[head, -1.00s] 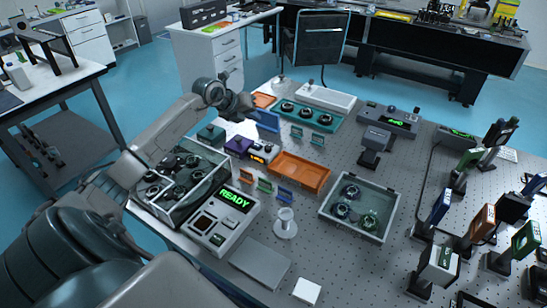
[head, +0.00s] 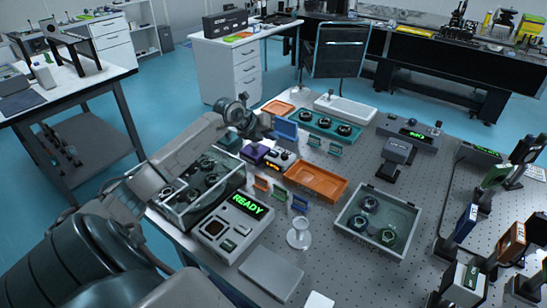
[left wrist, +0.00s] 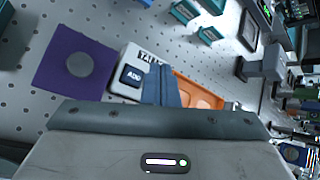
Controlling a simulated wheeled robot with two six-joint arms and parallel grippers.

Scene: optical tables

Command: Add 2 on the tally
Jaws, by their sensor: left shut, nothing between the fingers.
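The tally box is a small white unit (head: 281,160) with an orange lit readout, too small to read, near the middle of the table. In the left wrist view its top (left wrist: 128,62) shows the lettering "TALLY", partly covered, and a dark button marked ADD (left wrist: 131,76). My left gripper (head: 267,133) is above and behind the box in the head view. In the left wrist view its closed blue-grey fingers (left wrist: 160,72) are empty and appear just right of the ADD button, covering part of the box. Contact cannot be told. My right gripper is not in view.
A blue panel (head: 285,130) stands behind. A READY console (head: 232,229), a glass-sided bin (head: 398,246) and small coloured cards (head: 280,193) are nearer.

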